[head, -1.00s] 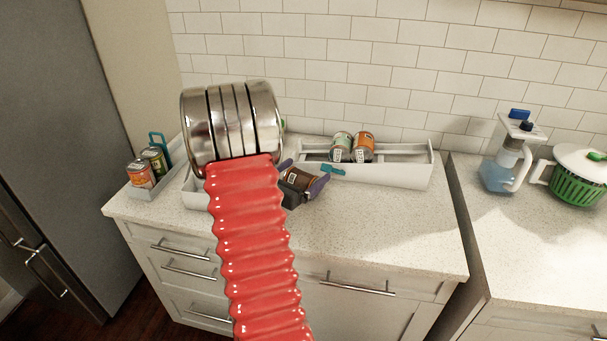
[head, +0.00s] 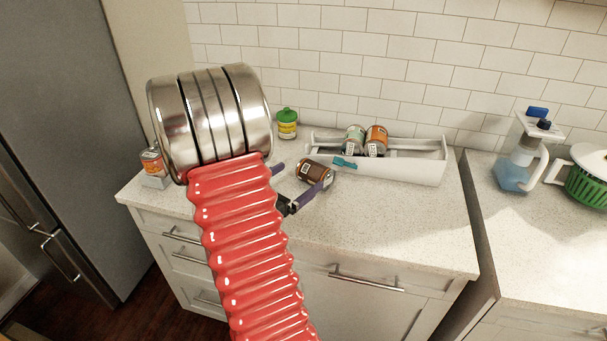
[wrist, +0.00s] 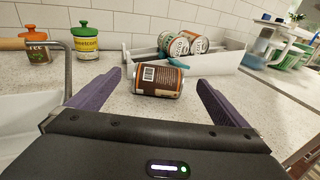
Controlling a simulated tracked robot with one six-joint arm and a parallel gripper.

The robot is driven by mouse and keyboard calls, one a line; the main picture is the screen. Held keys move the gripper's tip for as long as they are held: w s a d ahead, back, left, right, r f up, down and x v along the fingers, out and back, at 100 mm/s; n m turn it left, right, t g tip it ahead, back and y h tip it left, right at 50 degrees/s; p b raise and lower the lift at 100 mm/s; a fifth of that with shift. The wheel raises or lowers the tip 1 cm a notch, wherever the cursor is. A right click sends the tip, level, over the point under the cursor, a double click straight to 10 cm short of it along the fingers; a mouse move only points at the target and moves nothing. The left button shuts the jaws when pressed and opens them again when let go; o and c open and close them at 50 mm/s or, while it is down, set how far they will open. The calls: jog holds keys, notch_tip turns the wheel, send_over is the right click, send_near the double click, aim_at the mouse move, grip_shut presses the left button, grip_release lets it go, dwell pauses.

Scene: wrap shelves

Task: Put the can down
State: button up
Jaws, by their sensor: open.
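The brown can (head: 314,171) lies on its side on the speckled counter, in front of the white rack. In the wrist view the can (wrist: 158,80) lies straight ahead, its label and barcode facing me, with a gap on either side to the purple fingers. My gripper (head: 299,180) is open, low over the counter at the near side of the can; it also shows in the wrist view (wrist: 157,82). My red arm and its metal joint hide part of the counter to the left.
A white rack (head: 405,171) holds two cans, one green (head: 354,139) and one orange (head: 376,140), with a teal item at its edge. A yellow jar with green lid (head: 287,124) stands behind. A jar with orange lid (wrist: 37,48) stands at left. The right front counter is clear.

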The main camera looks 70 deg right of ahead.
jog(key=shift+v, duration=1.1)
jog(key=shift+a+r+m, duration=0.4)
jog(key=shift+a+m, duration=0.05)
jog(key=shift+m, duration=0.05)
jog(key=w+a+r+m+t+y, duration=0.1)
jog(key=a+r+m+t+y, duration=0.2)
jog(key=a, duration=1.2)
jog(key=w+a+r+m+t+y, duration=0.1)
jog(key=a+m+y, duration=0.5)
jog(key=a, duration=0.9)
jog(key=w+a+r+m+t+y, duration=0.2)
jog(key=a+r+m+t+y, duration=0.2)
jog(key=a, duration=1.1)
jog(key=m+t+y, duration=0.1)
jog(key=y, duration=0.2)
jog(key=shift+a+r, duration=0.3)
jog(key=shift+a, duration=0.05)
jog(key=shift+o, duration=0.3)
